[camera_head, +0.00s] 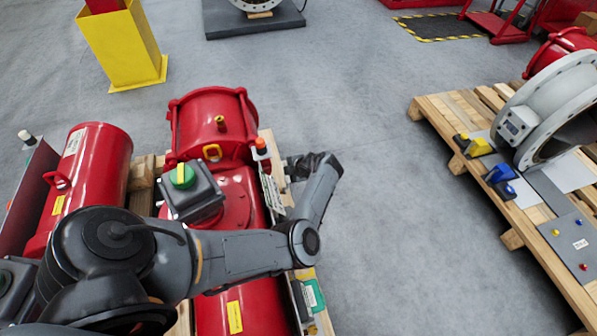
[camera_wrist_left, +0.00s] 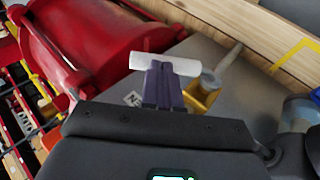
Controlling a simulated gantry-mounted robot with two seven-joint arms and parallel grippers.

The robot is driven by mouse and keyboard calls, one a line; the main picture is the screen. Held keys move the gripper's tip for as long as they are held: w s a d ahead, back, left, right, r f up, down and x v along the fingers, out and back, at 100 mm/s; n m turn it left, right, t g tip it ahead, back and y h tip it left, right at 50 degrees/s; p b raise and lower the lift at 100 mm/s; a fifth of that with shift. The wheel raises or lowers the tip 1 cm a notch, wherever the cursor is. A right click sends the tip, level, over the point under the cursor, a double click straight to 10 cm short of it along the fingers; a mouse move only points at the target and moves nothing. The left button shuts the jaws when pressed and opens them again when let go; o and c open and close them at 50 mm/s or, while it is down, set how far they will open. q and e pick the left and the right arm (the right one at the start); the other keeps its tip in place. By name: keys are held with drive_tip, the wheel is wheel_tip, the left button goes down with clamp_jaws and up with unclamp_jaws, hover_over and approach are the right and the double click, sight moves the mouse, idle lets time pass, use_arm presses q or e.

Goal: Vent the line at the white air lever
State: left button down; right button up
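In the left wrist view a white bar-shaped lever (camera_wrist_left: 188,66) lies crosswise just beyond the fingertips of my left gripper (camera_wrist_left: 162,72). The two dark fingers are close together and overlap the middle of the bar. I cannot tell whether they touch it, and they do not visibly wrap it. In the head view my left wrist hangs right of the red actuator (camera_head: 215,125); its fingers and the white lever are hidden there. My right gripper is not in view.
A grey box with a green knob (camera_head: 182,176) tops the actuator. An orange-capped part (camera_head: 261,146) stands close to my wrist. A second red cylinder (camera_head: 98,165) lies left. Another pallet (camera_head: 455,118) with a flanged valve stands right; grey floor (camera_head: 400,210) between is clear.

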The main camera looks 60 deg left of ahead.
use_arm(q)
drive_tip(key=w+a+f+h+b, duration=0.1)
drive_tip(key=a+f+b, duration=0.3)
drive_tip(key=b, duration=0.1)
drive_tip(key=shift+a+f+h, duration=0.15)
drive_tip(key=shift+a+h, duration=0.1)
drive_tip(key=shift+h, duration=0.05)
drive_tip(key=shift+d+f+b, duration=0.1)
drive_tip(key=shift+f+b, duration=0.1)
drive_tip(key=shift+b, duration=0.1)
idle(0.4)
